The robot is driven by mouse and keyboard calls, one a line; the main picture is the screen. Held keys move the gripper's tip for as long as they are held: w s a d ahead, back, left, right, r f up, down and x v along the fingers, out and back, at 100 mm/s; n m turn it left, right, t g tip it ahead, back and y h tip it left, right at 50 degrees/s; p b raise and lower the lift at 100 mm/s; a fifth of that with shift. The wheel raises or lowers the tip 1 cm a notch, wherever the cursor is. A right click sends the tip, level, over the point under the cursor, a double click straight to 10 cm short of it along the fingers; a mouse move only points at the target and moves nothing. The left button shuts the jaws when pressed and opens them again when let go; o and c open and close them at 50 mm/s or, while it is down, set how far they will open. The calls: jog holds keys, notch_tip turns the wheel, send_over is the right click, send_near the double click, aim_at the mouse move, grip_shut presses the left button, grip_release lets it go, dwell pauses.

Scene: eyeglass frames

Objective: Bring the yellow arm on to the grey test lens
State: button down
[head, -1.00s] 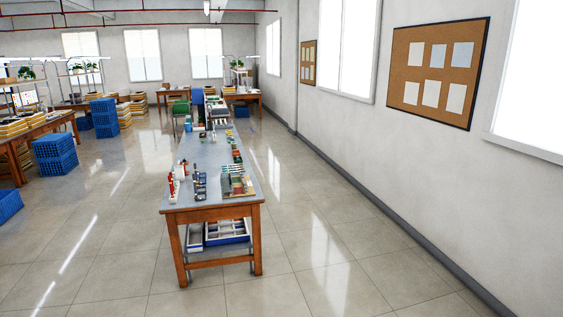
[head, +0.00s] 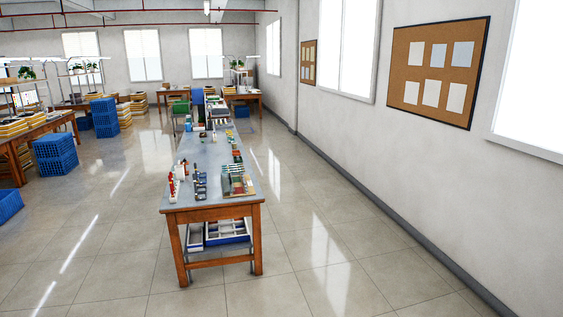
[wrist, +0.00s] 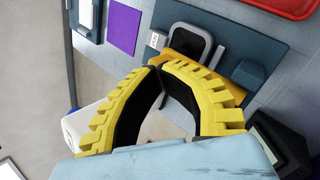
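In the wrist view my gripper (wrist: 159,69) has two bowed yellow fingers with black inner pads. Their tips meet, with a gap between the pads lower down, and I see nothing held there. Just beyond the tips is a yellow-orange bar (wrist: 186,67), likely the yellow arm, partly hidden by the fingers. Whether the tips touch it I cannot tell. Behind it a grey rounded frame (wrist: 207,50) stands on a dark teal base (wrist: 248,37). I cannot make out the grey test lens for sure. In the head view these parts are too small to tell apart.
A purple square (wrist: 124,29) lies left of the base, and a red tray (wrist: 285,7) is at the top right. A black block (wrist: 283,140) is close to the right finger. In the head view the long workbench (head: 207,149) holds many small items.

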jog(key=shift+r, duration=0.1)
jog(key=shift+s+a+r+p, duration=0.1)
jog(key=shift+a+r+p, duration=0.05)
jog(key=shift+r+p, duration=0.2)
jog(key=shift+p+v, duration=0.55)
jog(key=shift+v, duration=1.45)
